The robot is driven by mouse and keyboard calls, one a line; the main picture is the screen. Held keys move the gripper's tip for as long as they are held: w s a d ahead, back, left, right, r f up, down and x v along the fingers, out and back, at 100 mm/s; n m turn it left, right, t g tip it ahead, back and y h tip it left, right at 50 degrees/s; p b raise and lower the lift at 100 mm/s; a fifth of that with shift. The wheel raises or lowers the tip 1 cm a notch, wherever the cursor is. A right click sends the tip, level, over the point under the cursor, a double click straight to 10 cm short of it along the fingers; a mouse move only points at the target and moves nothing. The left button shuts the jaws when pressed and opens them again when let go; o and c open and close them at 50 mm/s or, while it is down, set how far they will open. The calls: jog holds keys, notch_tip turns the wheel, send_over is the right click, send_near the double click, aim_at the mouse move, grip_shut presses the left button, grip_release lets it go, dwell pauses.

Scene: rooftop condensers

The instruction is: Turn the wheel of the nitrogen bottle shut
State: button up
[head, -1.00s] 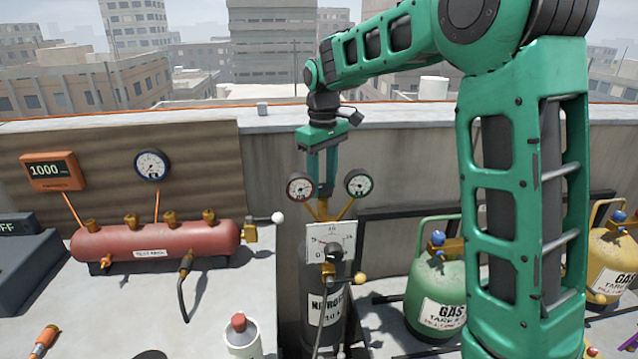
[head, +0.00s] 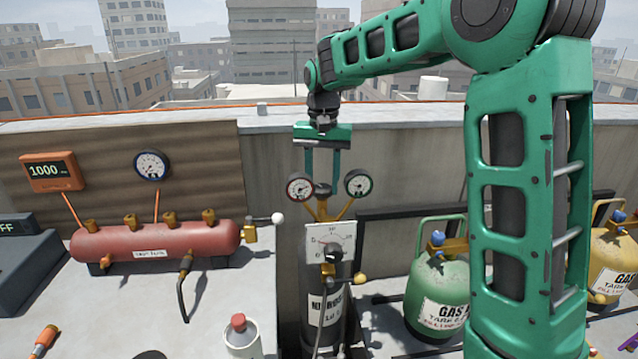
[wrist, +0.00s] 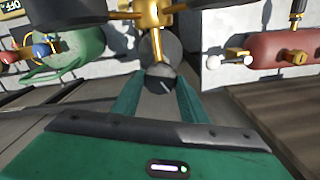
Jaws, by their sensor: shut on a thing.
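The nitrogen bottle (head: 324,325) is a dark grey upright cylinder with a white label, in the lower middle of the head view. Its small dark wheel (head: 322,189) is at the top, between two round gauges. My gripper (head: 322,183) comes down from above, its two green fingers on either side of the wheel and shut on it. In the wrist view, a dark round knob with a light mark (wrist: 160,80) sits between the fingertips. The fingers and gauges partly hide the wheel in the head view.
A white dial plate (head: 331,240) is on the bottle's front. A red manifold (head: 155,242) with brass fittings lies left. A green gas tank (head: 440,285) and a yellow one (head: 612,265) stand right. A parapet wall (head: 420,165) runs behind.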

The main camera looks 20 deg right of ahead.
aim_at(321, 186)
jog(key=m, duration=0.5)
jog(key=shift+w+a+m, duration=0.1)
jog(key=shift+m, duration=0.2)
dwell(0.5)
jog(key=o, duration=1)
jog(key=shift+a, duration=0.1)
jog(key=shift+o, duration=0.2)
jog(key=shift+r, duration=0.1)
notch_tip(321, 186, up, 10)
jog(key=shift+r, duration=0.25)
